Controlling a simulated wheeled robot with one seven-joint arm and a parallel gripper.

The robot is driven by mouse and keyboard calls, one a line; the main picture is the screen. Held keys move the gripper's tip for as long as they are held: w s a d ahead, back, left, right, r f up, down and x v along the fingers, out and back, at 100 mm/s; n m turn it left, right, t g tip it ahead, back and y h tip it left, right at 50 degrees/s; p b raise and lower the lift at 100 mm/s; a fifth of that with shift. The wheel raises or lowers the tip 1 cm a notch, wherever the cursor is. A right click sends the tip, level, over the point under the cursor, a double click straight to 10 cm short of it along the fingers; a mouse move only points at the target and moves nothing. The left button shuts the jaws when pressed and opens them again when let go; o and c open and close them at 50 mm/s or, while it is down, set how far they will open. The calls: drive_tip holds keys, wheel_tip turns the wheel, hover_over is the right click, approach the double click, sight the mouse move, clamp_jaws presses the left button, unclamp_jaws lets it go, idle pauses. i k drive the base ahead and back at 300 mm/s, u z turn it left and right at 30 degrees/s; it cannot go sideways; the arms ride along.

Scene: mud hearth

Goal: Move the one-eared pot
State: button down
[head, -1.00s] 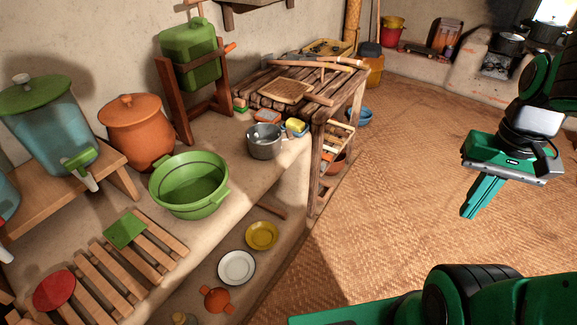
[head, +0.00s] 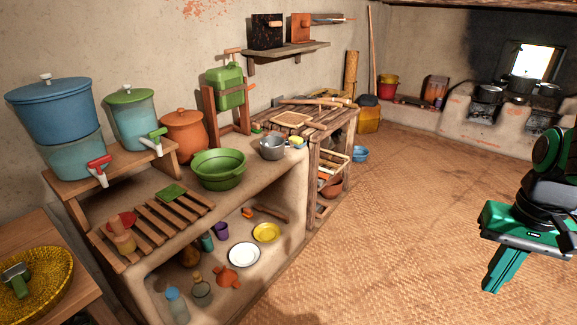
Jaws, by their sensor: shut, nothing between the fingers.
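I cannot tell for sure which vessel is the one-eared pot. A small grey metal pot (head: 272,149) stands on the mud counter, beside the green basin; its ears are too small to make out. Dark pots stand on the hearth at the back right, one on the left stove (head: 487,93) and another near the window (head: 522,85); their ears are also unclear. My gripper (head: 492,287) hangs at the right over the woven floor mat, far from all these pots. Its fingers are together and hold nothing.
A green basin (head: 218,169), an orange lidded jar (head: 184,136) and a slatted rack (head: 150,228) crowd the counter (head: 262,177). Plates and bottles fill the shelf below. A wooden table (head: 318,121) stands beyond. The woven floor mat (head: 400,210) is broadly clear towards the hearth.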

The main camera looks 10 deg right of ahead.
sight(277, 148)
drive_tip(key=u, duration=0.95)
drive_tip(key=i, duration=1.45)
drive_tip(key=z, duration=0.05)
